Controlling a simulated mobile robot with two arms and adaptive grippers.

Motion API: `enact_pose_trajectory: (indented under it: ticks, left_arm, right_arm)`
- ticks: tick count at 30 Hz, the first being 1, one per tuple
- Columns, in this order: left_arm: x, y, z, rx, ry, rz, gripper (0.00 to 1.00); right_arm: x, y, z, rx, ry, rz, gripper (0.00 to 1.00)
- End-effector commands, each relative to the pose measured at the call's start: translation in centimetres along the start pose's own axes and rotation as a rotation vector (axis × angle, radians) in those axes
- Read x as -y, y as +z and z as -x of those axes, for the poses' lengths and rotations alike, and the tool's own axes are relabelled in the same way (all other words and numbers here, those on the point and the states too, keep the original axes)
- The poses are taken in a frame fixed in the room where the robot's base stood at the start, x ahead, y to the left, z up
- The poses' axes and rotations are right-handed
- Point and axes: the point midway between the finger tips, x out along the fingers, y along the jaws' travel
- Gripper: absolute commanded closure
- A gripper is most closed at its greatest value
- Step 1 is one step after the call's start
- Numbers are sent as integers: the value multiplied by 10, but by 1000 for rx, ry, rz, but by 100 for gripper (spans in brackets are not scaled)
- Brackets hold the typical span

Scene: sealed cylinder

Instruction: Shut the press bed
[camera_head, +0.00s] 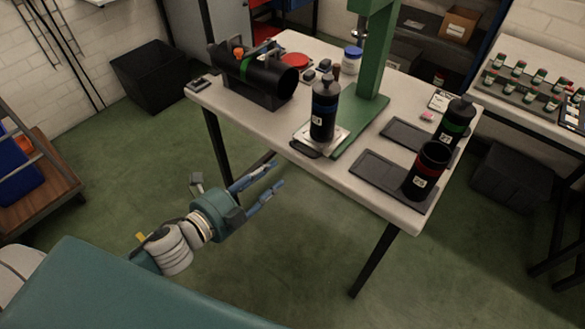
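The green press (375,55) stands on the white table (290,113), its column rising from a flat green base (362,128). The press bed (306,134), a pale plate with a dark handle (305,150) at its front, sticks out towards the table's near edge. My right gripper is not in view.
A black cylinder (262,73) lies in a cradle at the table's left. A red-banded container (427,170) stands on a dark tray (368,174) at the right, near a green-banded bottle (455,121). Open floor (290,255) lies before the table.

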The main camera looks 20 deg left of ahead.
Motion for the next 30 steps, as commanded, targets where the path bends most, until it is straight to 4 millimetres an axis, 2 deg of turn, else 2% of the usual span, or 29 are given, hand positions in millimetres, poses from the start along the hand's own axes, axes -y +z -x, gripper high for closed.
enact_pose_trajectory:
  ticks: [5, 9, 15, 21, 30]
  left_arm:
    - [6, -1, -12, -4, -9, -8, 65]
    - [7, -1, -34, -3, -10, -6, 65]
    - [7, -1, -70, -2, -9, -5, 65]
    - [6, -1, -97, -3, -7, -3, 65]
    - [4, -2, -108, -4, -5, -3, 65]
  right_arm:
    - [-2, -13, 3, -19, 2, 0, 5]
    - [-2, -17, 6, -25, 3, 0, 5]
    - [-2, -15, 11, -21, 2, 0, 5]
    - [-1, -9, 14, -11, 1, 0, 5]
    - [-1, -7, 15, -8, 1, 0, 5]
